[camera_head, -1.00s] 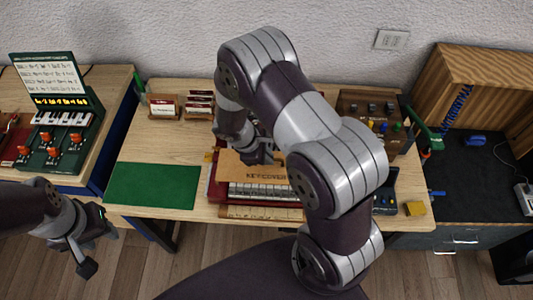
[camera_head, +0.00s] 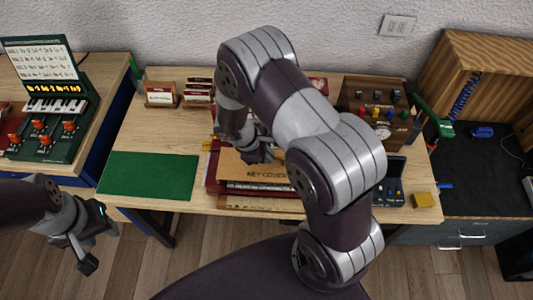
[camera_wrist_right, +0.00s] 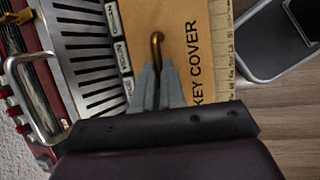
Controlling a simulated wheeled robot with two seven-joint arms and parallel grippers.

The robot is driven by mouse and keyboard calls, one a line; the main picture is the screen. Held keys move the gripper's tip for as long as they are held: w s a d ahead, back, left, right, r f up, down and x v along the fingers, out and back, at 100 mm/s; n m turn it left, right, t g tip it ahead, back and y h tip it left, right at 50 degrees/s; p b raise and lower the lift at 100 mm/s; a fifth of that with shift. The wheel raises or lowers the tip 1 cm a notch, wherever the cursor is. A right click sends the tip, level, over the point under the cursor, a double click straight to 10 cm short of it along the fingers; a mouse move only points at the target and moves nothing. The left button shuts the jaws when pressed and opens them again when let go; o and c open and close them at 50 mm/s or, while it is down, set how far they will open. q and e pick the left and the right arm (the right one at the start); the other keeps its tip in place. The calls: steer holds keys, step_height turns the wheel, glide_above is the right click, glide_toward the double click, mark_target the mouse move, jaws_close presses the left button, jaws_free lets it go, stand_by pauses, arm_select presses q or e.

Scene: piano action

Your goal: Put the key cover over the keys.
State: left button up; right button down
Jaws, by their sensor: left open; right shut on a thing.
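The key cover (camera_head: 250,172) is a tan board lettered KEY COVER, lying on the red piano action model (camera_head: 213,180) at the middle of the table. In the right wrist view the cover (camera_wrist_right: 195,50) has a brass hook-shaped handle (camera_wrist_right: 157,40). My right gripper (camera_wrist_right: 158,78) is shut on this handle. In the head view my right gripper (camera_head: 262,154) is over the cover's far part, partly hidden by my arm. Only a thin strip of the keys (camera_head: 258,187) shows along the cover's near edge. My left gripper (camera_head: 94,243) is open and empty, off the table's front left.
A green mat (camera_head: 148,176) lies left on the table. Card holders (camera_head: 160,95) stand behind it. A dark box with knobs (camera_head: 375,115) and a blue tray (camera_head: 390,185) stand right. A yellow block (camera_head: 423,200) lies near the front edge.

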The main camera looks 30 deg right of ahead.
steer(key=shift+f+b, duration=0.45)
steer(key=shift+f, duration=0.1)
stand_by(0.5)
steer(key=c, duration=1.1)
jaws_free()
steer(key=s+v, duration=0.1)
steer(key=v, duration=1.2)
steer(key=s+r+m+y, duration=0.1)
steer(key=s+m, duration=0.2)
steer(key=s+r+m+t+y, duration=0.1)
steer(key=s+m+y, duration=0.1)
steer(key=m, duration=0.2)
steer(key=s+r+m+t+y, duration=0.1)
steer(key=s+m+y, duration=0.1)
steer(key=s+m, duration=0.1)
steer(key=shift+s+m+b, duration=0.3)
steer(key=shift+s+m, duration=0.1)
steer(key=shift+m, duration=0.1)
